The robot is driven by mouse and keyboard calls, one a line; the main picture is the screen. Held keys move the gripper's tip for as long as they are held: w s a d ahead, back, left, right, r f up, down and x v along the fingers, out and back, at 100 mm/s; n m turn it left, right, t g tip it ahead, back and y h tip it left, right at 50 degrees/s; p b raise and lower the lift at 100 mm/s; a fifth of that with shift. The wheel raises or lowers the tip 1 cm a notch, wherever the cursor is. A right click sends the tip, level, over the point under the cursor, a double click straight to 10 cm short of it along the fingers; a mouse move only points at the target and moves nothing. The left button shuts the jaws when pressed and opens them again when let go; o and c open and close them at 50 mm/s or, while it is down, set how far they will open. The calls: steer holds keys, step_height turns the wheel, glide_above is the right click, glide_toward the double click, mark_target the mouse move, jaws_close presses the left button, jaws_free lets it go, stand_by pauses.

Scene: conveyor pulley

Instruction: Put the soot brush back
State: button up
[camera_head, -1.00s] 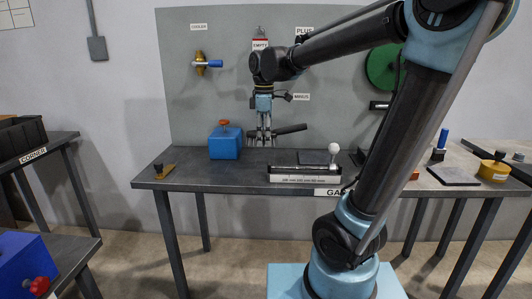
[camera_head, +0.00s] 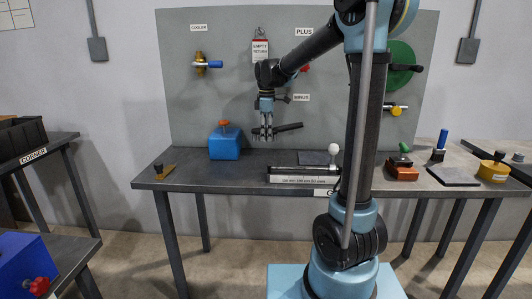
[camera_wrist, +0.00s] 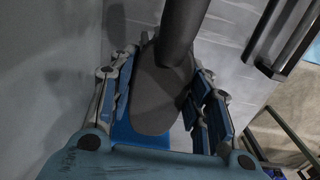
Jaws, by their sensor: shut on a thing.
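My gripper (camera_head: 265,137) hangs pointing down in front of the grey panel, above the back of the table. It is shut on a dark grey handled tool (camera_head: 290,127), which sticks out to the right and slightly up, clear of the tabletop. In the wrist view the tool's broad rounded end (camera_wrist: 165,100) lies between the blue-padded fingers, with a thick round handle running away upward. No bristles show, so I cannot tell whether it is the soot brush. A blue-handled, brush-like tool (camera_head: 440,145) stands at the right of the workspace, apart from my gripper.
A long labelled tray (camera_head: 304,177) and white ball (camera_head: 333,149) are to the right. The dark pad (camera_head: 453,176) and yellow container (camera_head: 493,170) lie farther right. The table's front left is mostly clear.

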mark_target(267, 157)
step_height(267, 157, down, 7)
steer(key=shift+r, duration=0.1)
steer(key=shift+w+f, duration=0.2)
steer(key=shift+f, duration=0.4)
steer(key=o, duration=1.2)
steer(key=shift+f, duration=0.1)
steer(key=shift+r, duration=3.9)
